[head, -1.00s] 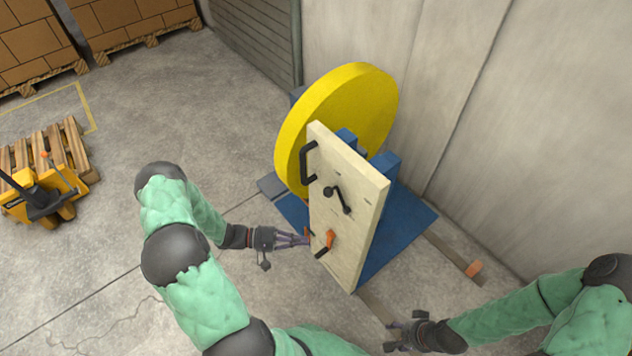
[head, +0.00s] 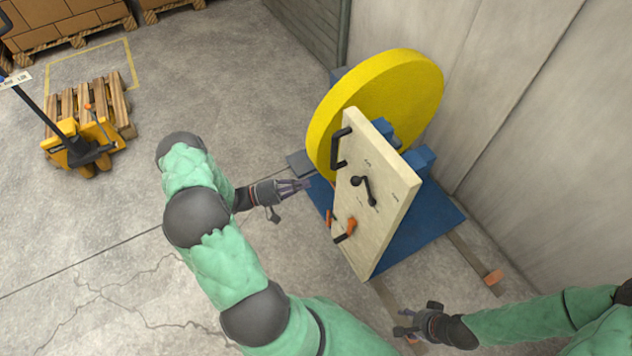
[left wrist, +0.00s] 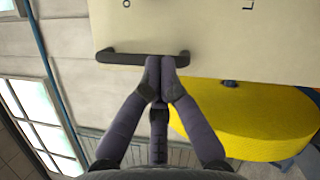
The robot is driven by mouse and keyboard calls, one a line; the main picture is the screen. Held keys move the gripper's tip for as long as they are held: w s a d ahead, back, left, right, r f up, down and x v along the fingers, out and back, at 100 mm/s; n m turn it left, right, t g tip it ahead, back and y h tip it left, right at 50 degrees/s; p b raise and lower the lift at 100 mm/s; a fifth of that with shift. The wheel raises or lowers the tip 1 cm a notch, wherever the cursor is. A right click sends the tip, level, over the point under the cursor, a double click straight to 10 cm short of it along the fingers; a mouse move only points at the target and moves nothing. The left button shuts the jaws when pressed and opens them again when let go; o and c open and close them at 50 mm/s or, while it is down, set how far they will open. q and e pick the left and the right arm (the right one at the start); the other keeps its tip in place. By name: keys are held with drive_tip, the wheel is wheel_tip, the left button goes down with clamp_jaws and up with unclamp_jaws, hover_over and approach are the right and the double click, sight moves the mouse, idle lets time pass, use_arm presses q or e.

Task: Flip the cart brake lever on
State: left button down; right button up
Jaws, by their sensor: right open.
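An upright pale panel (head: 388,210) on the blue cart (head: 440,217) carries an orange lever (head: 350,225) with a black end low down, and a smaller orange-red piece (head: 330,218) at its left edge. I cannot tell which is the brake lever. A black crank (head: 363,188) and black bar handle (head: 336,150) sit higher. My left gripper (head: 306,184) is left of the panel, apart from it. In the left wrist view its fingers (left wrist: 168,64) are together, overlapping the handle (left wrist: 115,57) in the picture, with nothing visibly held. My right gripper (head: 404,323) is open and empty, below the cart.
A large yellow disc (head: 395,85) stands behind the panel. A concrete wall (head: 520,130) closes off the right side. A yellow pallet jack (head: 85,145) and wooden pallets are far left. Floor rails with an orange block (head: 494,277) run by the cart.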

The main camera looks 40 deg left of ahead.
use_arm(q)
drive_tip(key=w+d+r+b, duration=0.1)
drive_tip(key=w+d+r, duration=0.2)
drive_tip(key=w+d, duration=0.3)
drive_tip(key=shift+w+d, duration=0.35)
drive_tip(key=shift+d, duration=1.4)
drive_tip(key=shift+a, duration=0.1)
